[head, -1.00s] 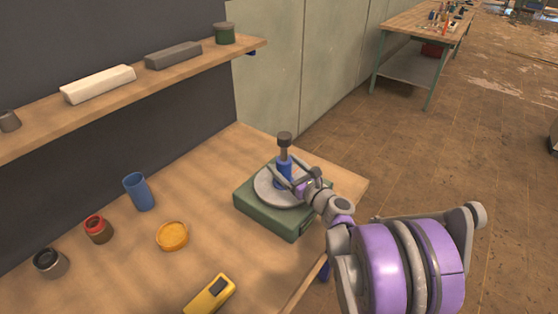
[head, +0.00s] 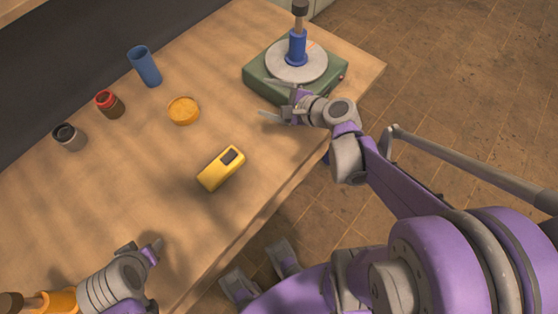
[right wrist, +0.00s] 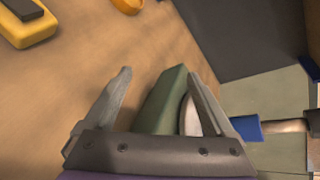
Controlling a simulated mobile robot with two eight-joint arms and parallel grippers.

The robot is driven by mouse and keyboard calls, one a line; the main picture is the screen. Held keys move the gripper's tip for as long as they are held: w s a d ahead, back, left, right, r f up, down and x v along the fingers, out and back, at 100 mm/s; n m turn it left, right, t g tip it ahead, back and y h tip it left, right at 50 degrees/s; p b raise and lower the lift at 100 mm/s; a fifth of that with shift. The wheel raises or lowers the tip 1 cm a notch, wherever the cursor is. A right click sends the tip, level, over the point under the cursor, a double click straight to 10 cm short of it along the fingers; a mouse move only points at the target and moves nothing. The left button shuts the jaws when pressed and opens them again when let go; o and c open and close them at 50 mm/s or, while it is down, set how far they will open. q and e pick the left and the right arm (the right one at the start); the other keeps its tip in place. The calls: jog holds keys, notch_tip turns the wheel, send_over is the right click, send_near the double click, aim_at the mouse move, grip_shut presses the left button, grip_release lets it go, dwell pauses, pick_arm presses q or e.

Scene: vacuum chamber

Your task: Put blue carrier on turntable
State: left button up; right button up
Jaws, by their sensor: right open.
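The blue carrier (head: 297,50) stands upright on the grey disc of the turntable (head: 318,66), with a brown rod and dark knob on top. The disc sits on a green base. My right gripper (head: 272,98) is open and empty, over the near side of the green base, apart from the carrier. In the right wrist view its fingers (right wrist: 163,90) are spread, with the green base between them. The carrier (right wrist: 246,129) lies beyond the right finger, and the disc is partly hidden by that finger. My left gripper (head: 145,250) is low at the left; its opening is unclear.
An orange piece (head: 58,301) is beside my left wrist.

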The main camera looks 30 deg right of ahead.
jog(key=s+a+f+n+g, duration=0.1)
jog(key=s+a+n, duration=0.1)
jog(key=n, duration=0.1)
jog(key=s+a+f+n+g, duration=0.1)
jog(key=s+a+n, duration=0.1)
jog(key=a+n, duration=0.1)
jog(key=s+a+f+n+g, duration=0.1)
jog(key=s+a+n+g, duration=0.1)
jog(key=a+n, duration=0.1)
jog(key=shift+s+f+n, duration=0.15)
jog(key=shift+f+n, duration=0.25)
jog(key=s+n+g, duration=0.1)
jog(key=s+n, duration=0.1)
jog(key=s+a+f+n+g+h, duration=0.1)
jog(key=s+n, duration=0.1)
jog(key=n, duration=0.1)
jog(key=s+f+n, duration=0.1)
jog(key=s+n, duration=0.1)
jog(key=shift+a+n+g+h, duration=0.25)
jog(key=shift+n+g+h, duration=0.05)
jog(key=shift+g, duration=0.1)
jog(key=s+n, duration=0.1)
jog(key=n, duration=0.1)
jog(key=s+d+n+h, duration=0.1)
jog(key=s+n, duration=0.1)
jog(key=shift+f+g+h, duration=0.2)
jog(key=shift+g+h, duration=0.1)
jog(key=shift+s+d+n+h, duration=0.25)
jog(key=shift+s+n+h, duration=0.05)
jog(key=shift+n, duration=0.5)
